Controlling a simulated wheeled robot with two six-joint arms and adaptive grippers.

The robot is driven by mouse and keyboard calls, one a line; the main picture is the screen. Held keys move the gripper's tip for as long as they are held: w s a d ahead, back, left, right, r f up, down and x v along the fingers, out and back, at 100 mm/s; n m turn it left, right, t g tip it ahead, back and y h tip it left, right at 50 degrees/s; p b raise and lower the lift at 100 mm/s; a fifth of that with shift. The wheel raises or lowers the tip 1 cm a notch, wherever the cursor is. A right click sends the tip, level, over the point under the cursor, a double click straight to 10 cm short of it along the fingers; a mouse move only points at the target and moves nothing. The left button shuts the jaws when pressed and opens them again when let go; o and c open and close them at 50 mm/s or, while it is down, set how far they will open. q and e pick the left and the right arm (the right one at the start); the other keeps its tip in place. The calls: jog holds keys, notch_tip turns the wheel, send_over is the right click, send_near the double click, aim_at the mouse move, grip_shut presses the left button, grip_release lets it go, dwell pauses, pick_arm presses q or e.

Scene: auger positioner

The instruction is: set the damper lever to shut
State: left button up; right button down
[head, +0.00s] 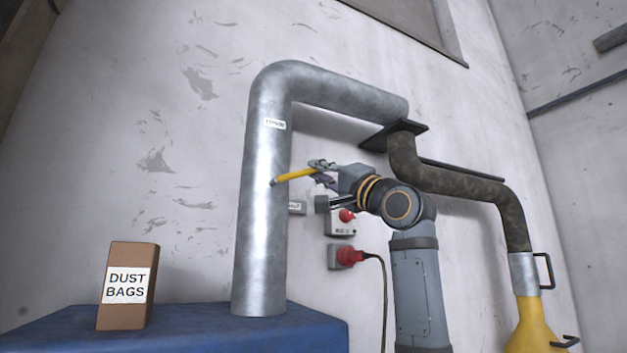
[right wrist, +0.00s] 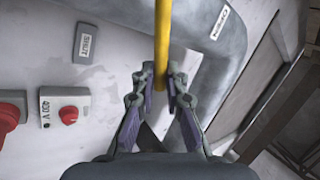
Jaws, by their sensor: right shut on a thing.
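The damper lever (head: 295,175) is a yellow bar on the upright metal duct (head: 262,220). It points to the right and slightly up from the duct in the head view. My right gripper (head: 322,173) is shut on the lever near its free end. In the right wrist view the lever (right wrist: 162,40) runs between the fingertips of my right gripper (right wrist: 165,85). An OPEN label (right wrist: 220,23) is on the duct, and a small plate that reads SHUT (right wrist: 83,43) is on the wall. My left gripper is not in view.
A switch box with a red knob (head: 341,222) and a red plug with a cable (head: 347,256) are on the wall below my right gripper. A box of dust bags (head: 128,287) stands on the blue cabinet (head: 60,330). A dark hose (head: 460,185) runs at the right.

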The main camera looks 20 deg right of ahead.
jog(key=f+m+h+b, duration=0.1)
jog(key=m+h, duration=0.1)
jog(key=f+m+t+h+b, duration=0.1)
jog(key=m+h+b, duration=0.1)
jog(key=m, duration=0.1)
jog(key=f+m+t+h+b, duration=0.1)
jog(key=f+m+h, duration=0.1)
jog(key=m, duration=0.1)
jog(key=shift+w+d+b, duration=0.1)
jog(key=shift+d+b, duration=0.1)
jog(key=shift+b, duration=0.2)
jog(key=shift+f+m, duration=0.15)
jog(key=shift+m, duration=0.15)
jog(key=c, duration=1.8)
grip_release()
jog(key=o, duration=0.4)
jog(key=shift+s+d, duration=0.1)
jog(key=shift+s, duration=0.15)
jog(key=shift+w, duration=0.1)
jog(key=v, duration=1.2)
